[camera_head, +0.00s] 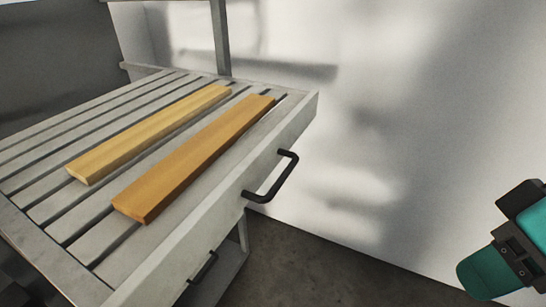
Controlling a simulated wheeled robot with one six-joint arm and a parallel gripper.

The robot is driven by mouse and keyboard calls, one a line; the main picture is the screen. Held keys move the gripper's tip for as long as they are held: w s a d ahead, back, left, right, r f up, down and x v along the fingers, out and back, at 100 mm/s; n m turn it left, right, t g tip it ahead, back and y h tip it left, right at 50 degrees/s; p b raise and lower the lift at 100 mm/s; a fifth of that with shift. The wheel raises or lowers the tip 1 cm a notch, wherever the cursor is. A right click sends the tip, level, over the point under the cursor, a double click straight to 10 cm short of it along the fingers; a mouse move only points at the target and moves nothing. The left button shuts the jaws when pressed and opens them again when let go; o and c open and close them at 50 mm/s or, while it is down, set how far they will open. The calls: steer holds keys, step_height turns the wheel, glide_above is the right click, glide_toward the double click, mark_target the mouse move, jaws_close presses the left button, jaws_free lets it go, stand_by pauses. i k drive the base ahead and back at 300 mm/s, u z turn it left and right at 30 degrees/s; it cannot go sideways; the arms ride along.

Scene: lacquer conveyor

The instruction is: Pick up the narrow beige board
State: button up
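Two boards lie flat and apart on a slatted grey table. The left one is a narrow pale beige board (150,135). The right one is a more orange-brown board (197,158), nearly parallel to it and closer to the drawer side. Nothing covers either board. Part of my arm, teal and black, shows at the lower right edge, well away from the table. My gripper's fingers are not visible.
The slatted table (40,211) has a black handle (273,180) on its right side and a second, lower handle (203,267). A grey post (220,38) rises at its back. A pale wall (400,130) stands behind. Bare dark floor (300,260) lies right of the table.

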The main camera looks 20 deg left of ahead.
mark_target(147, 197)
steer(key=u, duration=1.2)
steer(key=k, duration=0.5)
steer(key=z, duration=2)
steer(key=i, duration=1.15)
steer(key=u, duration=2.65)
steer(key=i, duration=0.1)
steer(key=u, duration=0.2)
